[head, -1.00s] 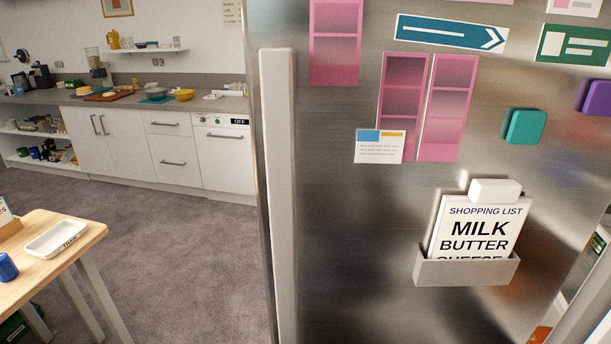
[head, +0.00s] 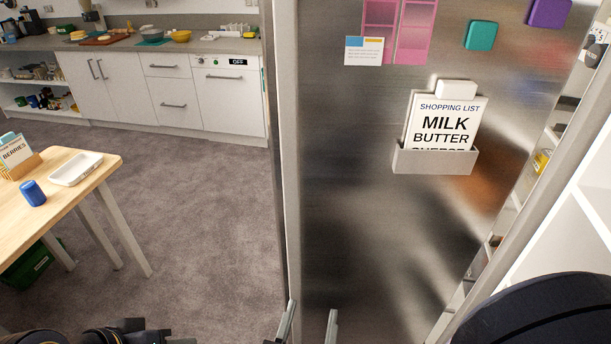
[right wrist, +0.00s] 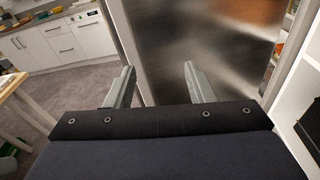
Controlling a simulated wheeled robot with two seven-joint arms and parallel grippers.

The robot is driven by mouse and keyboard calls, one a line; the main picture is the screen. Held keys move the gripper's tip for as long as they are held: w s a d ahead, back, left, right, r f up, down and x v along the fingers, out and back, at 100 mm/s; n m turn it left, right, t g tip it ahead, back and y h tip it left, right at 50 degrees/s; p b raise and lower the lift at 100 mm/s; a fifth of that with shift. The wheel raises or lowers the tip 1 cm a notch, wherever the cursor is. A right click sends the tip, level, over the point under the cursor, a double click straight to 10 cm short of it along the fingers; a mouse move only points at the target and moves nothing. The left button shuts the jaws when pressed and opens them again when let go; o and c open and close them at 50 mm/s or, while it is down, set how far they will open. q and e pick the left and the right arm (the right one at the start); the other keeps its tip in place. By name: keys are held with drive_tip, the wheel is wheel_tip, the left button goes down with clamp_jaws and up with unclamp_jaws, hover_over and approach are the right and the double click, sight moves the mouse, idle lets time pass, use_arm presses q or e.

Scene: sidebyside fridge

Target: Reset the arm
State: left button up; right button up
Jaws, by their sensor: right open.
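My right gripper (head: 309,322) is at the bottom middle of the head view, with its two grey fingers apart and nothing between them that I can see held. In the right wrist view the open fingers (right wrist: 160,78) point toward the steel fridge door (right wrist: 215,40).
A shopping list (head: 445,125) sits in a holder (head: 432,160) on the door. Shelves with items (head: 543,160) show beyond the door's right edge. A wooden table (head: 60,210) with a white tray (head: 76,168) and blue can (head: 33,193) stands left. Carpet (head: 200,220) between is clear.

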drive_tip(key=w+d+f+m+g+h, duration=0.1)
drive_tip(key=d+f+m+g+h, duration=0.25)
drive_tip(key=d+m+g, duration=0.7)
drive_tip(key=s+d+f+m+g+y, duration=0.3)
drive_tip(key=s+d+m+g+y, duration=0.25)
drive_tip(key=d+m, duration=0.55)
drive_tip(key=shift+w+a+r+m+t+y, duration=0.2)
drive_tip(key=shift+r+m+t+y, duration=0.65)
drive_tip(key=shift+m, duration=1.3)
drive_tip(key=shift+s+a+r+m+t+y, duration=0.1)
drive_tip(key=shift+a+r+m+t+y, duration=0.45)
drive_tip(key=shift+m, duration=1.6)
drive_tip(key=shift+w+a+r+m+t+y, duration=0.15)
drive_tip(key=shift+r+m+t+y, duration=0.85)
drive_tip(key=shift+m, duration=1.15)
drive_tip(key=shift+d+f+t, duration=0.1)
drive_tip(key=shift+f+t, duration=0.1)
drive_tip(key=shift+t, duration=0.1)
